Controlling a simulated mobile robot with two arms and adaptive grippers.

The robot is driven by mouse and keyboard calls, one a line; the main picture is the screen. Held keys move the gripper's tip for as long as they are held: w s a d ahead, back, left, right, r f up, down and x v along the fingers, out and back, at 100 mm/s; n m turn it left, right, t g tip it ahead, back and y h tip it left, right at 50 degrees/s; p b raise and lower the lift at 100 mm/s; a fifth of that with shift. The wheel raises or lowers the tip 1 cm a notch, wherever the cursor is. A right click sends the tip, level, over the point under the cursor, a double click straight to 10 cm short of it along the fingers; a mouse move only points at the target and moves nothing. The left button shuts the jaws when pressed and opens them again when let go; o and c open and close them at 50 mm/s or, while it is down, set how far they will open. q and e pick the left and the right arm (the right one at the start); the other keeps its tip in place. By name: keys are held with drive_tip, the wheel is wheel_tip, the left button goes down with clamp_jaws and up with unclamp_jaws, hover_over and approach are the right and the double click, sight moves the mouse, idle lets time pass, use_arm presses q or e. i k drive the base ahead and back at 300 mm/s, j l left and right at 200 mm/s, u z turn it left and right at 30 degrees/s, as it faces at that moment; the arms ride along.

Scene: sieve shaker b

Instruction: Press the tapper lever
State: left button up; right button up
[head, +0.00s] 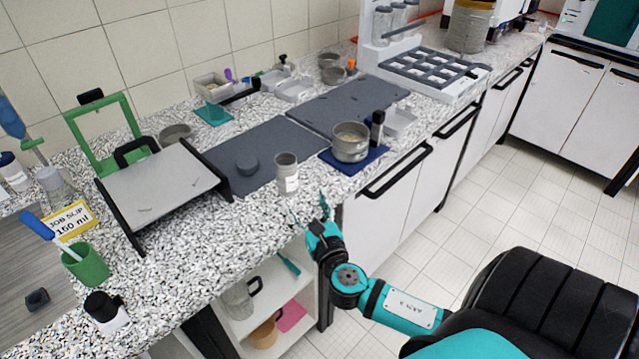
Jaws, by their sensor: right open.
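A brass-coloured sieve stack (466,30) stands at the top right on the far end of the counter, beside a white machine (508,8) cut off by the upper edge. I cannot make out a tapper lever there; it is too small, hidden or out of frame. My right gripper (331,205) is open and empty in front of the counter's front edge, below a small grey labelled cup (287,172). It is well apart from the sieve stack. My left gripper is not in view.
A metal pan (351,142) stands on a blue mat (348,164) near the front edge, beside a dark upright bottle (377,128). A white rack (430,78) stands before the sieve stack. A grey sloped board (160,185) is at left. The floor (520,215) at right is clear.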

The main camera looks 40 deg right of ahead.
sight(378, 116)
drive_tip(key=z, duration=1.45)
